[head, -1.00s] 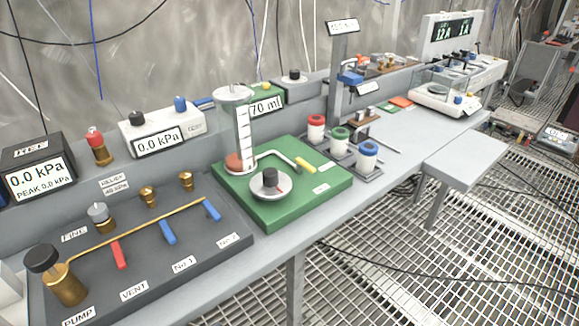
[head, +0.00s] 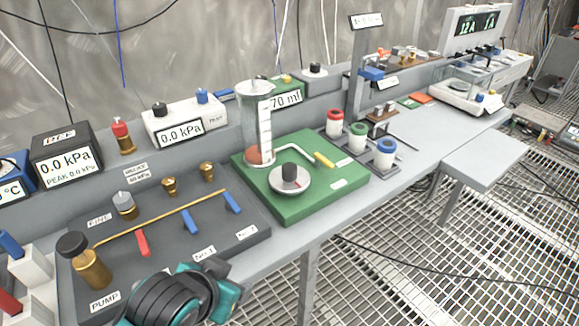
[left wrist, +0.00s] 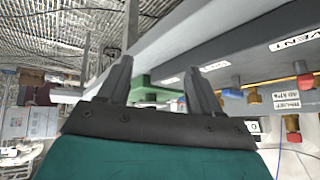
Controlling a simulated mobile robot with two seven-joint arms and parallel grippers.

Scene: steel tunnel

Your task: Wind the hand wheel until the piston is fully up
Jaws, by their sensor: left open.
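The hand wheel (head: 289,181) is a pale disc with a black knob and a red mark, on the green base plate (head: 325,198). Behind it stands the clear cylinder (head: 255,112) with a white scale. The red piston (head: 255,155) sits low inside it. A display (head: 287,98) behind reads 70 ml. My left arm, black and teal, shows at the bottom of the head view, well short of the wheel. In the left wrist view my left gripper (left wrist: 160,85) is open and empty, with the green plate's edge (left wrist: 150,92) beyond its fingers.
Left of the plate is the dark panel with the brass pump (head: 92,265), a red lever (head: 143,243) and blue levers. Red, green and blue capped pots (head: 358,137) stand to the right.

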